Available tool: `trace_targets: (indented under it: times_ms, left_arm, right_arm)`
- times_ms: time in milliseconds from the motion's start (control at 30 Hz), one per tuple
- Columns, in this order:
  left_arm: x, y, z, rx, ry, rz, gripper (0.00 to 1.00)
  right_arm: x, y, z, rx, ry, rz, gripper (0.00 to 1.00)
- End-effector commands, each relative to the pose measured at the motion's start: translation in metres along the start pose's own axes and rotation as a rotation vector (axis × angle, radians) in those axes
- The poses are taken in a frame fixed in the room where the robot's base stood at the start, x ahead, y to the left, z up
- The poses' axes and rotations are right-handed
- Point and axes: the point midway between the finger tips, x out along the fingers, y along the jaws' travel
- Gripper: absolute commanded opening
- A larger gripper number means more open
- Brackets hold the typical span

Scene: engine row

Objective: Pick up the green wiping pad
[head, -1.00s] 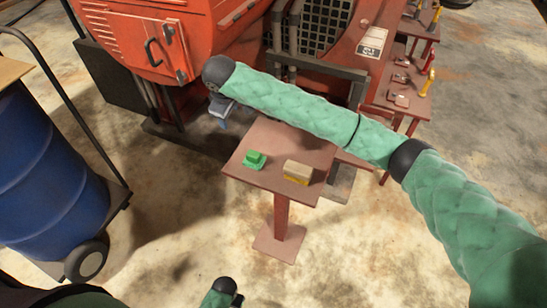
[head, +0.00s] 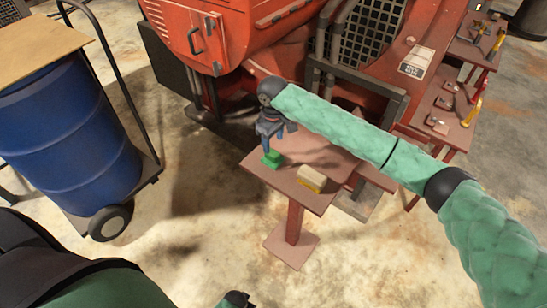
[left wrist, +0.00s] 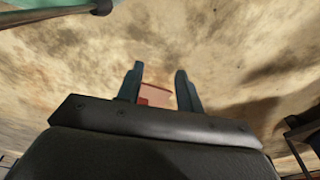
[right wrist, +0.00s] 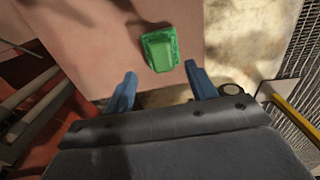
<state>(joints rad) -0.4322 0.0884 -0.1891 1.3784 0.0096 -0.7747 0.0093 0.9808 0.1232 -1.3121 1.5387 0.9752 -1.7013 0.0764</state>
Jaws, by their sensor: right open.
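The green wiping pad (head: 272,159) lies on the small reddish-brown table (head: 310,200), near its left end. In the right wrist view the pad (right wrist: 160,49) lies on the tabletop just beyond the fingertips, roughly between their lines. My right gripper (head: 269,145) is open and empty, pointing down over the pad in the head view; its fingers (right wrist: 160,85) stand apart in the right wrist view. Whether it touches the pad I cannot tell. My left gripper (left wrist: 160,75) is open and empty, its fingers apart above the floor. In the head view only a bit of my left arm shows at the bottom.
A tan block with a yellow base (head: 311,179) sits on the same table, right of the pad. The red engine (head: 240,35) stands behind. A blue drum (head: 70,140) on a hand truck is at left. Side tables (head: 445,110) with tools stand at right.

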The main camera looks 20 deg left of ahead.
Motion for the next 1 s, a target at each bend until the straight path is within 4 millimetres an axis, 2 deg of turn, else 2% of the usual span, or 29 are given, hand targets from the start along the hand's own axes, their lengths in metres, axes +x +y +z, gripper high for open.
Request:
trace_targets:
  times_ms: [367,700,1000]
  left_arm:
    - [0.02,-0.009,0.016,0.008,0.012,-0.011,0.36]
    - [0.046,-0.021,0.043,0.02,0.033,-0.024,0.36]
    - [0.054,-0.024,0.052,0.024,0.04,-0.027,0.36]
  right_arm:
    - [0.024,-0.001,0.0,-0.001,0.0,-0.001,0.56]
    - [0.054,-0.001,0.0,0.0,0.0,0.0,0.56]
    - [0.068,-0.001,0.0,0.0,0.001,0.0,0.56]
